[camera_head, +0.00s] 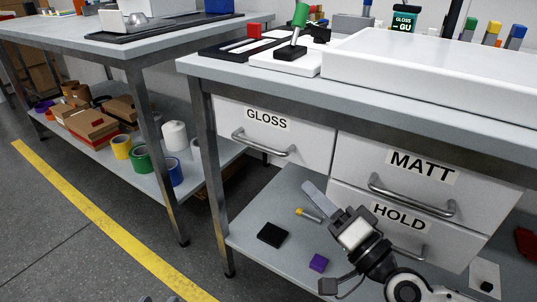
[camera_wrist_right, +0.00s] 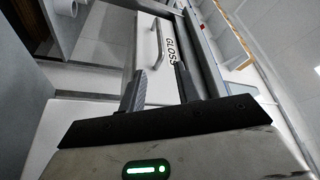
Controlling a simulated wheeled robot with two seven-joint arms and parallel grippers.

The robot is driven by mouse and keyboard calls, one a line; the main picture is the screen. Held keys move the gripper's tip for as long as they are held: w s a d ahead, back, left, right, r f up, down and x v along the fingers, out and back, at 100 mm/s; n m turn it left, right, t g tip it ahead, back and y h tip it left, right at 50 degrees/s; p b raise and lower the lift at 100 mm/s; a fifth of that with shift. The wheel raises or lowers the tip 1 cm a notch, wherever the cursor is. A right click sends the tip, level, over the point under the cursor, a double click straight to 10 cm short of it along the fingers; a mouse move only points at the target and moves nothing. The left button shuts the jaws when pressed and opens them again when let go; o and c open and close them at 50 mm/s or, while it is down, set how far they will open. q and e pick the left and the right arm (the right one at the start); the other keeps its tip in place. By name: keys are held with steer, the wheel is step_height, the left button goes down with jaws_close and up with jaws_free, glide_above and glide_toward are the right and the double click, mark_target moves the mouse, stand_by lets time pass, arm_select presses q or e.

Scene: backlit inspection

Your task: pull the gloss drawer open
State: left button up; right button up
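The gloss drawer (camera_head: 312,143) is a white front under the right-hand bench, labelled GLOSS, and looks shut. Its grey bar handle (camera_head: 262,148) runs across below the label. In the right wrist view the handle (camera_wrist_right: 155,45) and the GLOSS label show beyond the fingertips. My right gripper (camera_head: 314,194) is below and to the right of the handle, apart from it. In the right wrist view its two fingers (camera_wrist_right: 160,72) are spread with nothing between them. My left gripper is not in view.
The MATT drawer (camera_head: 408,178) and HOLD drawer (camera_head: 390,217) are to the right, with similar handles. A lower shelf (camera_head: 275,205) holds a black block (camera_head: 272,235) and a purple block (camera_head: 319,262). A bench leg (camera_head: 210,170) stands left of the gloss drawer. Open floor lies further left.

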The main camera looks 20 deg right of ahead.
mark_target(269, 150)
steer(key=p+x, duration=0.2)
steer(key=x, duration=1.2)
steer(key=shift+a, duration=0.1)
jaws_close()
